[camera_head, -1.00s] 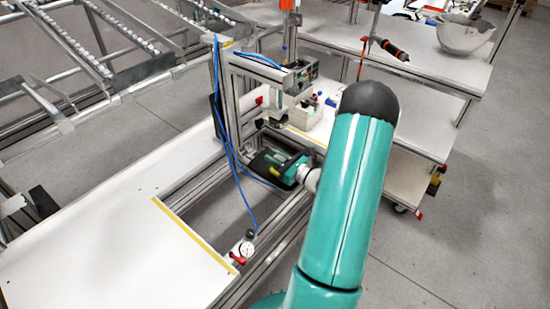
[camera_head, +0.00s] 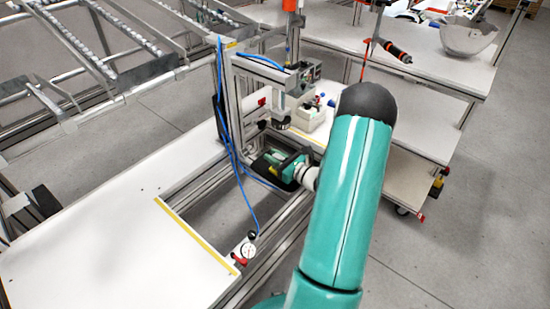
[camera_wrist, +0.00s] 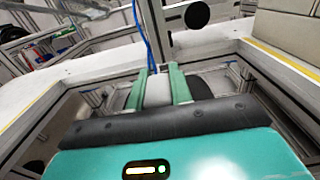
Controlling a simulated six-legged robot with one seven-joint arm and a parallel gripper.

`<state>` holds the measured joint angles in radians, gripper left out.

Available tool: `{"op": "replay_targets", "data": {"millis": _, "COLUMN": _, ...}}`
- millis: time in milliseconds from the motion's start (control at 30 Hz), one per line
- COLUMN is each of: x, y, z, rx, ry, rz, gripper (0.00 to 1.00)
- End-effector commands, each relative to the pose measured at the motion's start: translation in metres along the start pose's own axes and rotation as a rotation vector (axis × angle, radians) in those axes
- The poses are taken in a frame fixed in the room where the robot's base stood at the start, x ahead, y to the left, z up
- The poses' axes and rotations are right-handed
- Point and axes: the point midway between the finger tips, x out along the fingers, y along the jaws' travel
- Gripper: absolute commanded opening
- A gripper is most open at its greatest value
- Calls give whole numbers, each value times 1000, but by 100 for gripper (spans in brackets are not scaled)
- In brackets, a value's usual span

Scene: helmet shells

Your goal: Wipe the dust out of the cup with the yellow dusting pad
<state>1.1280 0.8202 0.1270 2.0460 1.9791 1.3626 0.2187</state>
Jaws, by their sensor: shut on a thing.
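My gripper (camera_wrist: 165,84) shows in the wrist view as two green fingers. They are shut on a pale block, the dusting pad (camera_wrist: 157,92); no yellow shows on it from here. In the head view my gripper (camera_head: 272,158) is low beside the press frame, partly hidden by its own body and my arm. A dark round part (camera_head: 281,121) hangs under the press head, above and apart from my gripper. I cannot tell whether it is the cup, and no dust can be made out.
The metal press frame (camera_head: 228,120) stands close behind my gripper, with blue hoses (camera_head: 250,212) hanging beside it. A white bench (camera_head: 110,235) spreads to the left. A pale box (camera_head: 309,115) stands behind the press. A shelf table (camera_head: 440,72) stands at the right.

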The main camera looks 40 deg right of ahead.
Motion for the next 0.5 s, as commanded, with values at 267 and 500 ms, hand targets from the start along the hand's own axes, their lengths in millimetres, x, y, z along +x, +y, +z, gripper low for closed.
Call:
{"op": "replay_targets", "data": {"millis": 267, "x": 0, "y": 0, "z": 16, "rx": -2, "ry": -1, "rz": 1, "gripper": 0}}
{"op": "replay_targets", "data": {"millis": 500, "x": 0, "y": 0, "z": 29, "rx": -2, "ry": -2, "rz": 1, "gripper": 0}}
